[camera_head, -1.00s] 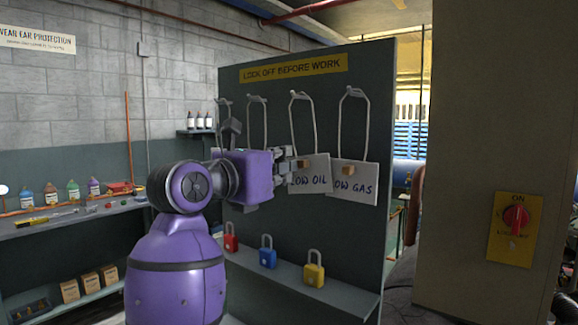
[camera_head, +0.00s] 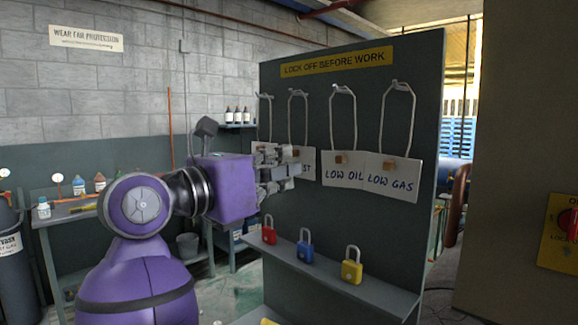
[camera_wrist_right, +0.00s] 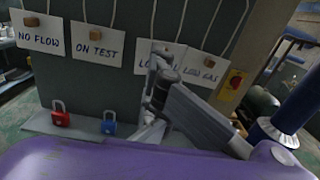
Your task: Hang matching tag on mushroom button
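Four white tags hang by wire loops on the grey board: LOW OIL (camera_head: 342,172), LOW GAS (camera_head: 390,178), ON TEST (camera_wrist_right: 97,44) and NO FLOW (camera_wrist_right: 40,34). In the head view my right gripper (camera_head: 285,168) is in front of the board, covering NO FLOW and most of ON TEST. In the wrist view its fingers overlap the LOW OIL tag. Contact with a tag and finger gap are unclear. A red knob (camera_head: 568,224) on a yellow plate is cut off at the right edge; I cannot tell whether it is the mushroom button. My left gripper is out of view.
A shelf (camera_head: 375,293) below the tags holds red (camera_head: 268,235), blue (camera_head: 305,251) and yellow (camera_head: 351,271) padlocks. A workbench with bottles stands at the left. A wide tan pillar (camera_head: 510,130) stands right of the board, with a gap between them.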

